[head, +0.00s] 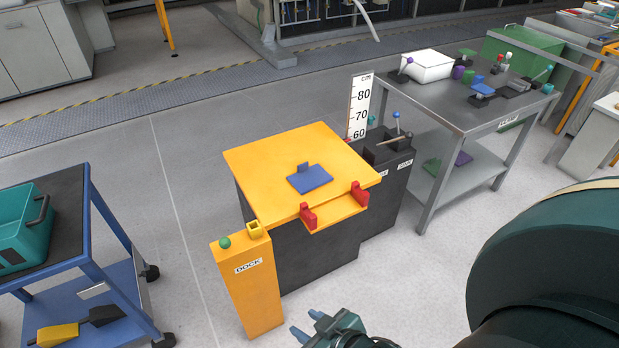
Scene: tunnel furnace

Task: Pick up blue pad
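A flat blue pad (313,180) lies on the yellow top (268,150) of a dark block, with a small upright blue tab at its back edge. My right gripper (306,324) shows at the bottom edge of the head view, in front of and below the yellow top. Its two blue-grey fingertips are apart with nothing between them, well away from the pad. My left gripper is not in view.
Two red brackets (308,216) stand on the front edge of the yellow top. A yellow DOCK post (250,290) stands at front left. A grey table (440,112) with several small items is at back right. A blue cart (95,205) stands left. Floor between is clear.

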